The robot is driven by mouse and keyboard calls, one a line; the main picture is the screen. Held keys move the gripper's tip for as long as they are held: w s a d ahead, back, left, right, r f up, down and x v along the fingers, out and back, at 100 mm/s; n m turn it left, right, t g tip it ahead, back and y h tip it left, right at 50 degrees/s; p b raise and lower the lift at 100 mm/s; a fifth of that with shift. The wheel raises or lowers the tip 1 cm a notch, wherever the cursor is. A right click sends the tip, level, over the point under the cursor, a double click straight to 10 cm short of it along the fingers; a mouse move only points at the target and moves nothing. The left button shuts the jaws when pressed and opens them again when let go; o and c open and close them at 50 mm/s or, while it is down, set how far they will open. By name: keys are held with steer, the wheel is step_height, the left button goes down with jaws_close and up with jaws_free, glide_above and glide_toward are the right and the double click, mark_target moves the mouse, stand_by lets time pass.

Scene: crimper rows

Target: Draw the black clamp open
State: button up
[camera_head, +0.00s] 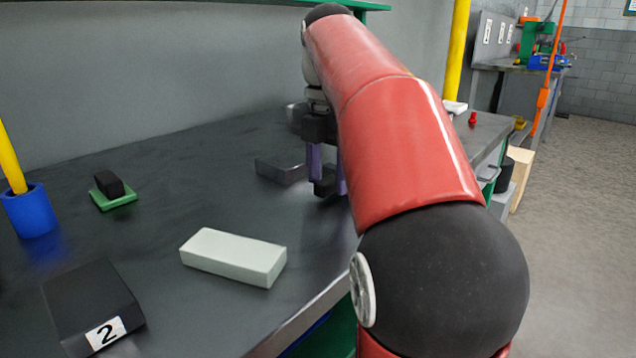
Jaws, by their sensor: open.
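My gripper (328,172) points down over the far part of the dark bench, its two purple fingers apart. A small black block (325,187) shows low between and in front of the fingers; it may be part of the black clamp. I cannot tell whether the fingers touch it. A low dark grey metal piece (281,173) lies just left of the gripper, and whether it joins the block is unclear. My red arm hides what is right of and behind the gripper.
On the bench (215,165) are a pale block (234,256), a black block on a green base (113,189), a blue cup (31,211) with a yellow rod, and a black wedge labelled 2 (92,305). A grey wall stands behind.

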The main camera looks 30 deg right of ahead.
jaws_close()
stand_by(0.3)
steer(key=a, duration=0.2)
steer(key=s+a, duration=0.1)
steer(key=a, duration=0.1)
steer(key=s+a, duration=0.1)
steer(key=a, duration=0.1)
steer(key=shift+s+a, duration=0.15)
steer(key=shift+a, duration=0.1)
jaws_free()
